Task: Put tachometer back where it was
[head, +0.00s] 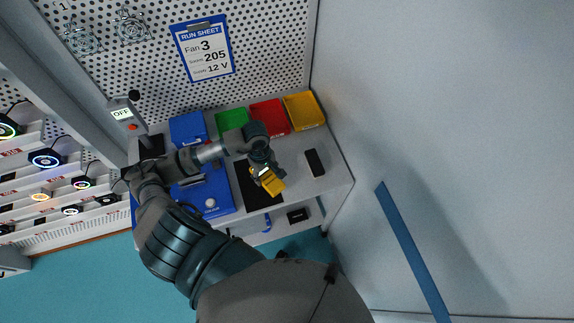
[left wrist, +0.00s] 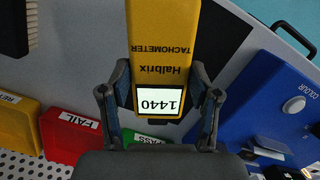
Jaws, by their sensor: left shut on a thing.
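The yellow tachometer (head: 272,184) is held in my left gripper (head: 262,171) over the black mat (head: 253,196) on the bench. In the left wrist view the tachometer (left wrist: 162,45) reads "Halbrix TACHOMETER" upside down, and its lit screen shows 1440. The fingers of my left gripper (left wrist: 163,90) close on both sides of it near the screen. The tachometer's far end is cut off by the top of the wrist view. I cannot tell whether it touches the mat. My right gripper is not in view.
A black object (head: 315,162) lies right of the mat. Blue (head: 188,127), green (head: 232,120), red (head: 268,115) and yellow (head: 303,110) bins line the bench's back. A blue unit (head: 212,200) stands left of the mat. A run sheet (head: 204,48) hangs on the pegboard.

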